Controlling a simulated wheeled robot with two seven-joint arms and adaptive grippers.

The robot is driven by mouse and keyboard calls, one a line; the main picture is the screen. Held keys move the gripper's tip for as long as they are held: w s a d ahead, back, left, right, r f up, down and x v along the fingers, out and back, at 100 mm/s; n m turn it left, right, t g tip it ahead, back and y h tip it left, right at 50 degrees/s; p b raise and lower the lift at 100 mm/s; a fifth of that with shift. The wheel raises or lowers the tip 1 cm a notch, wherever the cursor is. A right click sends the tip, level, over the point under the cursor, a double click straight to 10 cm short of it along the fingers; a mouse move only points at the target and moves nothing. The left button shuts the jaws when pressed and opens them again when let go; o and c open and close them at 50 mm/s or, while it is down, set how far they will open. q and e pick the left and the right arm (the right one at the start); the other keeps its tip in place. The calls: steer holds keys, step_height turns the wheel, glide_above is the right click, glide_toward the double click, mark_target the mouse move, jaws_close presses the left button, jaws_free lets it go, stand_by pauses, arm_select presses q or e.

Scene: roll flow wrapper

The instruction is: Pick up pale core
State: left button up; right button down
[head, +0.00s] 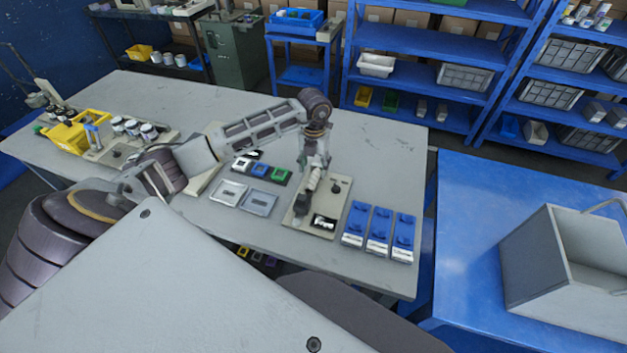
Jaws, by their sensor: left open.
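My left gripper (303,203) points down over a beige board (342,205) on the grey table, close to its left side. It is open, and its small fingertips partly hide what lies beneath them. No piece is clearly identifiable as the pale core. A white square piece (243,163) sits at the left end of a dark holder, beside a blue piece (261,169) and a green piece (279,175). Several pale cylinders with dark tops (132,127) stand on another board at the far left. My right gripper is not in view.
A dark knob (336,188) and a black-and-white piece (323,222) are on the beige board. Several blue-and-white blocks (379,231) stand to its right. Two grey plates (228,193) lie left. A yellow bin (75,134) is far left; a grey box (535,260) stands on the blue table.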

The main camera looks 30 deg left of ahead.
mark_target(314, 177)
arm_select(q)
steer(key=shift+f, duration=0.9)
steer(key=f, duration=0.2)
steer(key=f+p, duration=0.1)
steer(key=f, duration=0.1)
steer(key=shift+w+a, duration=0.2)
steer(key=shift+a, duration=0.05)
steer(key=shift+f, duration=0.25)
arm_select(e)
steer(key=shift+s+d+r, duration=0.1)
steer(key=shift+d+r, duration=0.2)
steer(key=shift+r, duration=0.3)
arm_select(q)
steer(key=shift+c, duration=0.2)
steer(key=c, duration=1)
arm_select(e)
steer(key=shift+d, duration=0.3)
